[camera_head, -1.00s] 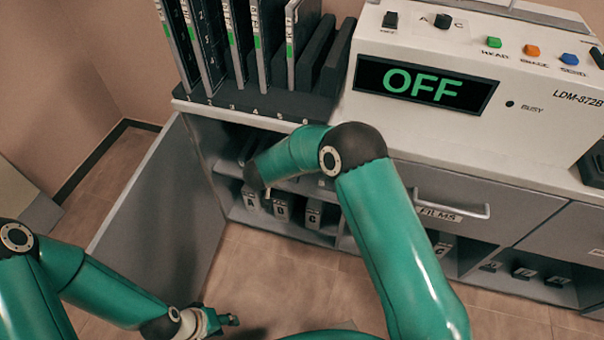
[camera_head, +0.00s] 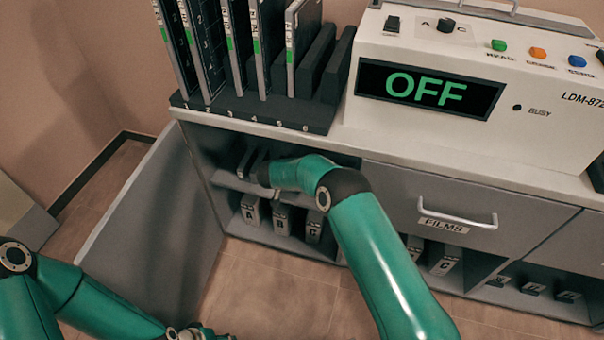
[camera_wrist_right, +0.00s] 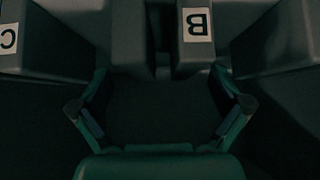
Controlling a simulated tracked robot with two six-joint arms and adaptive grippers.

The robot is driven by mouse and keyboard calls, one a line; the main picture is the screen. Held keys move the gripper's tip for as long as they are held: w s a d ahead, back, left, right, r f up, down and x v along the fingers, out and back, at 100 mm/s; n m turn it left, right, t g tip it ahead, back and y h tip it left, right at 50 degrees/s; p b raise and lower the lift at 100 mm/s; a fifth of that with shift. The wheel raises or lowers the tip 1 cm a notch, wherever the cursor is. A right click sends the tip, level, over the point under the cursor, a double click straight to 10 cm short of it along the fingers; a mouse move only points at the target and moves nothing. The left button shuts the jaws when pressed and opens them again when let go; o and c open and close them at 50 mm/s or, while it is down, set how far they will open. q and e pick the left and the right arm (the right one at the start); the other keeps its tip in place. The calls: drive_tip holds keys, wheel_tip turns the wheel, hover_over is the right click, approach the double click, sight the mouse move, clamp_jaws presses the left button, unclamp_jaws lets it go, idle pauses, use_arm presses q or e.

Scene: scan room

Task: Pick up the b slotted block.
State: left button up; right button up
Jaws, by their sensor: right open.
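The B block (camera_head: 281,220) stands between the A block (camera_head: 251,210) and the C block (camera_head: 313,229) on the lower shelf of the open cabinet. In the right wrist view the B block's white label (camera_wrist_right: 197,25) is upside down at the top, right of centre. The C label (camera_wrist_right: 8,38) is at the left edge. My right gripper (camera_wrist_right: 158,85) is open and empty, with the B block ahead of it, towards its right finger. In the head view my right forearm reaches into the cabinet at upper-shelf height. My left gripper (camera_head: 205,334) is partly cut off at the bottom edge.
The open cabinet door (camera_head: 150,220) stands to the left. An upper shelf (camera_head: 235,184) holds dark items above the blocks. A film drawer (camera_head: 440,205) and more blocks (camera_head: 447,262) are to the right. The rack (camera_head: 250,115) and the OFF machine (camera_head: 540,85) stand on top.

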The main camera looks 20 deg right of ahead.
drive_tip(key=shift+b+x, duration=0.85)
drive_tip(key=shift+x, duration=1.55)
drive_tip(key=shift+w+r, duration=0.1)
drive_tip(key=shift+w, duration=0.05)
drive_tip(key=shift+c, duration=0.2)
drive_tip(key=c, duration=1.7)
drive_tip(key=shift+c, duration=0.2)
